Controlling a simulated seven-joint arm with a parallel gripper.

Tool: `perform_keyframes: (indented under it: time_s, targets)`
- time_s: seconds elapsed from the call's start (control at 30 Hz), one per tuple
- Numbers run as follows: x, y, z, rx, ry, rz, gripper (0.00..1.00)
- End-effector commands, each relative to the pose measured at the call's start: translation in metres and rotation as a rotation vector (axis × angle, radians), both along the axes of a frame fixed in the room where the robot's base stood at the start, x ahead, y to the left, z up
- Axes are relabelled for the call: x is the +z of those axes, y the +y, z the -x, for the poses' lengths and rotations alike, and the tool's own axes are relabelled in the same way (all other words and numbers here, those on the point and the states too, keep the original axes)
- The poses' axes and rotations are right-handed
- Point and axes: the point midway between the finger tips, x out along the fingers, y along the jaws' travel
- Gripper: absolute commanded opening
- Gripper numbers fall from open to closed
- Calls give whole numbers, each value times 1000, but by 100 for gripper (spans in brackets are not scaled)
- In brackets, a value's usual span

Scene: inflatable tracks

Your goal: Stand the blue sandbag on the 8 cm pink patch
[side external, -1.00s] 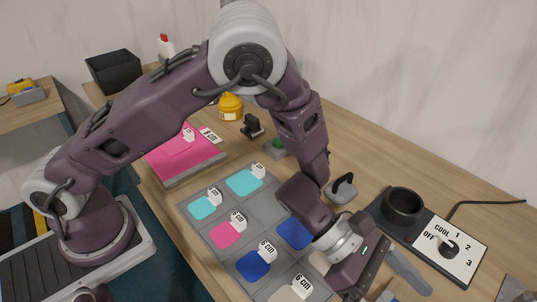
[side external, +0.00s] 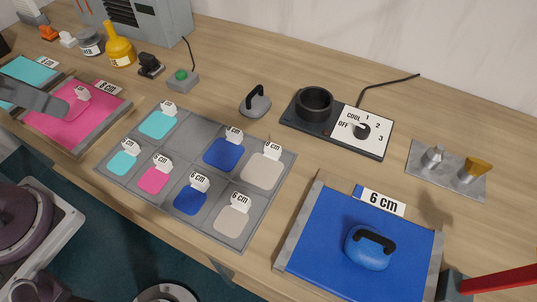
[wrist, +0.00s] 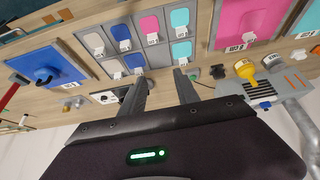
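The blue sandbag (side external: 368,252), rounded with a black handle on top, rests on the large blue patch (side external: 320,232) labelled 6 cm. It also shows in the wrist view (wrist: 43,75). The large pink patch (side external: 62,122) labelled 8 cm lies at the far left, and at the upper right of the wrist view (wrist: 245,25). My gripper (wrist: 160,76) is open, its two fingers apart with nothing between them. It looks down on the table from above, well clear of the sandbag. A grey shape over the pink patch's left side may be part of my arm.
A grey tray (side external: 195,128) of small coloured swatches with tags lies between the two large patches. Behind it are a grey handled weight (side external: 255,104) and a dial panel (side external: 368,132). A red bar (side external: 500,280) juts in at the lower right.

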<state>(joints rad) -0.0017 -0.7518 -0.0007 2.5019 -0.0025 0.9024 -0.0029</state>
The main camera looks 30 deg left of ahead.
Motion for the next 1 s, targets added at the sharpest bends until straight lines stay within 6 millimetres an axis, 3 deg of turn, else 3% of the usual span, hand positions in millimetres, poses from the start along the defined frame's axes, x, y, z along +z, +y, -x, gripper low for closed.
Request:
perform_keyframes:
  time_s: [0.2, 0.27, 0.37, 0.43, 0.53, 0.57, 0.6, 0.67, 0.73, 0.8, 0.9, 1.0]
  targets:
    - [0, 0, -1, -4, -2, -3, 38]
    - [2, 1, -10, -20, -10, -21, 38]
    - [6, 0, -60, -122, -65, -112, 38]
    - [6, -17, -118, -270, -141, -194, 38]
    - [-11, -74, -194, -546, -274, -262, 38]
    - [-20, -98, -211, -636, -314, -264, 38]
    - [-35, -134, -228, -759, -368, -252, 38]
    - [-62, -192, -240, -945, -446, -203, 38]
    - [-97, -260, -233, -1149, -527, -100, 38]
    - [-129, -315, -209, -1317, -593, 31, 38]
    - [-162, -366, -165, -1476, -653, 218, 38]
    - [-178, -388, -134, -1551, -683, 344, 38]
